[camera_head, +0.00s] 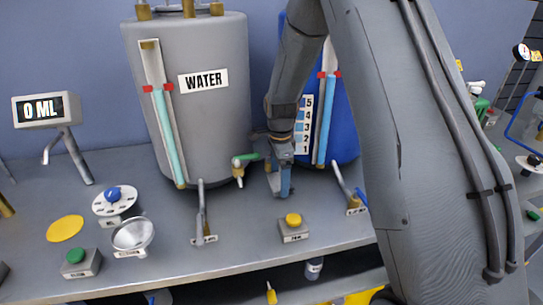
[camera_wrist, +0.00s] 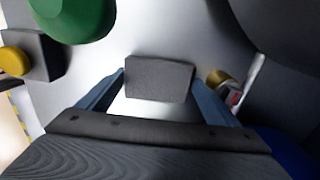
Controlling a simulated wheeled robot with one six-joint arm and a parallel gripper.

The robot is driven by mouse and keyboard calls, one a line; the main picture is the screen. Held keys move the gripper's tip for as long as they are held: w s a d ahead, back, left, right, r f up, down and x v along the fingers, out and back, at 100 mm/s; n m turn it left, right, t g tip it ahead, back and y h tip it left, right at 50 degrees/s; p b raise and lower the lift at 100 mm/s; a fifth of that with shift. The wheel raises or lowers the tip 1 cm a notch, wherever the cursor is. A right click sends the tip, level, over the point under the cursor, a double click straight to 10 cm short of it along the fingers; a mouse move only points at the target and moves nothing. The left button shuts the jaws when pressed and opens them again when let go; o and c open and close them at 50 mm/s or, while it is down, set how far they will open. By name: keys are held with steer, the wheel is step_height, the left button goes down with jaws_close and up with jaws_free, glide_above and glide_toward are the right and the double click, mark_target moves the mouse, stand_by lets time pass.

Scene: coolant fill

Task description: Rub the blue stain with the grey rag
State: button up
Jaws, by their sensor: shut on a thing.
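My gripper (camera_head: 281,187) points down at the grey bench top, in front of the gap between the grey water tank and the blue tank. In the wrist view its two blue fingers (camera_wrist: 158,90) are shut on a grey block-like pad, the grey rag (camera_wrist: 160,78). The rag is held between the fingertips, close over the bench surface; I cannot tell if it touches. In the head view the rag is hard to make out beside the fingers. I see no blue stain in either view; any under the rag or gripper is hidden.
The grey tank marked WATER (camera_head: 213,120) and its green-handled tap (camera_head: 240,168) stand left of my gripper; the blue tank (camera_head: 345,125) is right. A yellow button box (camera_head: 293,228), a lever stand (camera_head: 202,215) and a funnel (camera_head: 133,235) are nearby. Bare bench lies between them.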

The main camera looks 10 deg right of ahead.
step_height(320, 180, up, 2)
steer(key=shift+s+r, duration=0.1)
steer(key=shift+r, duration=0.1)
steer(key=shift+d+r+p, duration=0.25)
steer(key=shift+r+p, duration=0.45)
steer(key=shift+p, duration=0.05)
steer(key=shift+r+p, duration=1.2)
steer(key=shift+r, duration=0.75)
